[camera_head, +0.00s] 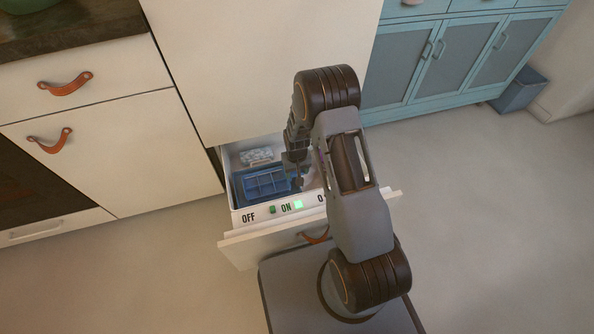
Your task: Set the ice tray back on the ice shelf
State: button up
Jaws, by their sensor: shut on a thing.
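A blue ice tray (263,184) with several compartments is in the open freezer drawer (237,212), towards its left side. My gripper (297,183) reaches down into the drawer from above and is shut on the tray's right end. The arm partly hides the fingers and the right part of the drawer. I cannot tell whether the tray rests on something or hangs just above it. I cannot make out the ice shelf as a separate part.
A pale, lumpy item (257,156) lies at the back of the drawer. White cabinets (110,145) stand left; teal cabinets (435,60) and a grey-blue bin (518,91) stand right. The right floor is clear.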

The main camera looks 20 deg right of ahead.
jog(key=shift+f, duration=0.15)
jog(key=o, duration=1.1)
jog(key=s+r+t+p, duration=0.1)
jog(key=s+r+p, duration=0.15)
jog(key=r, duration=1.05)
jog(key=s+r+p, duration=0.2)
jog(key=s+r, duration=0.2)
jog(key=r, duration=1)
jog(key=shift+t, duration=0.9)
jog(key=s+r, duration=0.2)
jog(key=s, duration=0.2)
jog(key=s+r, duration=0.3)
jog(key=s, duration=0.1)
jog(key=s+r, duration=0.3)
jog(key=s, duration=0.1)
jog(key=shift+d, duration=0.1)
